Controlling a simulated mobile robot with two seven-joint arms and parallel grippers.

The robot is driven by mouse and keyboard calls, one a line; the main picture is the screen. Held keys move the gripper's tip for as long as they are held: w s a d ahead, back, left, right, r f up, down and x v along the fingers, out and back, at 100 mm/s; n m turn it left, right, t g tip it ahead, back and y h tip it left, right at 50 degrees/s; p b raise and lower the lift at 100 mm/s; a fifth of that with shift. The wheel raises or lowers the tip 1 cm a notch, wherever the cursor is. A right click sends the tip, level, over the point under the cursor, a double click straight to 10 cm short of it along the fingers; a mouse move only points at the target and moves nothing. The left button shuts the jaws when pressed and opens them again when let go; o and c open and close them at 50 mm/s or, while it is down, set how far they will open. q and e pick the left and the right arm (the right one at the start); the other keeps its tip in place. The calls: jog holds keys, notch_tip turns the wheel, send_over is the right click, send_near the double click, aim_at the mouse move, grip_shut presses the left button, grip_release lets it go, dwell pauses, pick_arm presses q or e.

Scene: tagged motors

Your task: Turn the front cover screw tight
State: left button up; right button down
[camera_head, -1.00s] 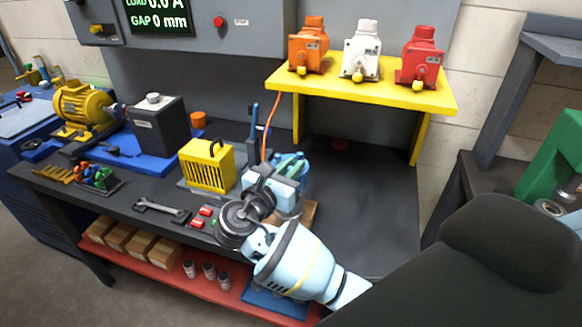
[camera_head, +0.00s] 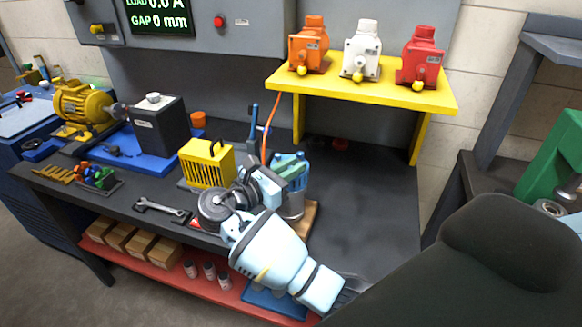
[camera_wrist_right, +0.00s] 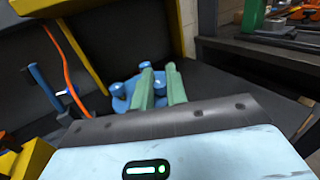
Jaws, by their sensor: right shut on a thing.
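A grey cylindrical motor body (camera_head: 291,207) with a blue cover (camera_head: 303,161) stands on the bench. In the right wrist view, the blue cover (camera_wrist_right: 120,103) carries blue screw heads, one (camera_wrist_right: 117,88) at its left and one (camera_wrist_right: 145,66) at its far side. My right gripper (camera_head: 291,175) is over the cover. Its two green fingers (camera_wrist_right: 162,87) reach down onto it and are shut on a blue screw head (camera_wrist_right: 160,77) between them. Much of that screw is hidden by the fingers. My left gripper is out of view.
A yellow slotted box (camera_head: 207,165) stands left of the motor, near an orange cable (camera_head: 270,130). A wrench (camera_head: 160,209) lies at the bench's front. A yellow shelf (camera_head: 380,91) holds orange, white and red units. The bench right of the motor is clear.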

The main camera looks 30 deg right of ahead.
jog(key=c, duration=1.7)
grip_release()
jog(key=shift+r, duration=0.45)
jog(key=shift+c, duration=0.2)
jog(key=shift+f, duration=0.25)
jog(key=s+a, duration=0.1)
jog(key=a, duration=0.6)
jog(key=shift+s+a, duration=0.25)
jog(key=shift+a, duration=0.05)
